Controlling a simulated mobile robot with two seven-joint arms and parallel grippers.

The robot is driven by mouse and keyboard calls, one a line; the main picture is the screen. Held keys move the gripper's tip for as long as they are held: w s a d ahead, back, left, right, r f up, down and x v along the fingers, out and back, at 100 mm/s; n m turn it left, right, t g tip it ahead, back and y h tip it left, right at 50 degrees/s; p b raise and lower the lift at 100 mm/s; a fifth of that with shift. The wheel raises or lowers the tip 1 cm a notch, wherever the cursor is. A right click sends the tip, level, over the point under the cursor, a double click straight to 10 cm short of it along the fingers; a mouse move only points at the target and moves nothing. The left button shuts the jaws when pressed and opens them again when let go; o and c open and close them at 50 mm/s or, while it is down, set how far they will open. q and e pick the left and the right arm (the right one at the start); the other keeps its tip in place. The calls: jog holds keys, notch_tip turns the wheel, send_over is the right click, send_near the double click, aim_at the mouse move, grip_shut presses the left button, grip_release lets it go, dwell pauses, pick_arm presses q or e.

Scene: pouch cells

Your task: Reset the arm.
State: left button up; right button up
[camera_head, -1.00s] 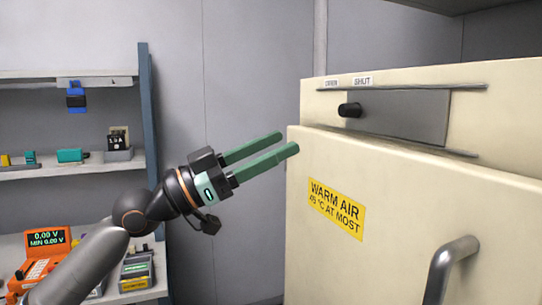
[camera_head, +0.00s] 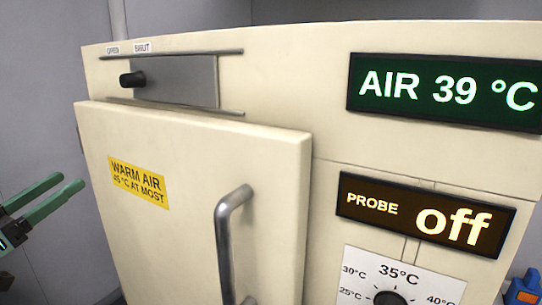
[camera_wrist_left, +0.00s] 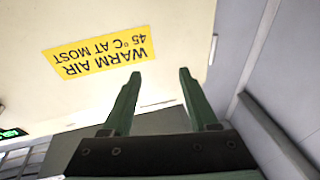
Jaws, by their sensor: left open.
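My left gripper (camera_head: 72,184) shows at the left edge of the head view, its two green fingers apart and nothing between them. It is to the left of the cream oven's door (camera_head: 180,240), apart from it in that view. In the left wrist view the open fingers (camera_wrist_left: 160,75) point toward the cream door face with its yellow "WARM AIR 45 °C AT MOST" label (camera_wrist_left: 98,57). Most of the left arm is out of the head view. My right gripper is in neither view.
The oven has a bar handle (camera_head: 226,240), a vent slider knob (camera_head: 132,79) at the "OPEN" end, an "AIR 39 °C" display (camera_head: 445,92), a "PROBE off" display (camera_head: 425,214) and a dial (camera_head: 390,297). A blue and orange item (camera_head: 524,290) is at the lower right.

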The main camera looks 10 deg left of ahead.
pick_arm(q)
notch_tip(320, 180, down, 28)
jog(key=s+n+g+y+p, duration=0.2)
jog(key=n+g+y+p, duration=0.15)
jog(key=g, duration=0.25)
jog(key=s+d+f+g+p, duration=0.1)
jog(key=s+d+f, duration=0.3)
jog(key=d, duration=0.4)
jog(key=s+d+f+m+g+h+p, duration=0.1)
jog(key=s+d+f+g+p, duration=0.1)
jog(key=s+d+f, duration=0.2)
jog(key=s+d+f+m+g+p, duration=0.1)
jog(key=s+d+f, duration=0.3)
jog(key=d+f, duration=0.4)
jog(key=d+p, duration=0.1)
jog(key=d, duration=0.3)
jog(key=shift+s+d+f+g+h, duration=0.2)
jog(key=shift+s+d+g+h, duration=0.05)
jog(key=shift+d+g+h, duration=0.15)
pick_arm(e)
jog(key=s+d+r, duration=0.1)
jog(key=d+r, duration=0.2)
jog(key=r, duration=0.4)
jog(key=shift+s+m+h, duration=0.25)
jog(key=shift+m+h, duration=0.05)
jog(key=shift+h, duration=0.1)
